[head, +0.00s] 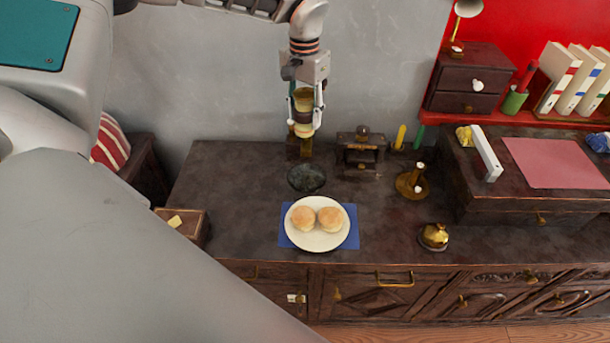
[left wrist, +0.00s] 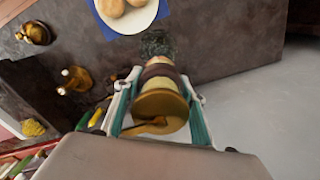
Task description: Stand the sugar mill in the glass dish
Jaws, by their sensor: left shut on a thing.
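The sugar mill (head: 304,101), cream and dark banded with a brass top, is held roughly upright in my left gripper (head: 305,121), above the cabinet top. In the left wrist view the mill (left wrist: 161,108) shows its brass cap and crank between the two fingers of the gripper (left wrist: 160,95). The glass dish (head: 306,179) is a dark, round, see-through dish on the cabinet top, below the mill in the head view. In the left wrist view the dish (left wrist: 156,42) shows just beyond the mill's lower end, partly hidden by it. My right gripper is out of view.
A white plate (head: 318,242) with two buns lies on a blue mat (head: 351,240) in front of the dish. A dark wooden stand (head: 361,151), brass candle holder (head: 411,183) and brass bell (head: 433,237) stand to the right. The cabinet top left of the dish is clear.

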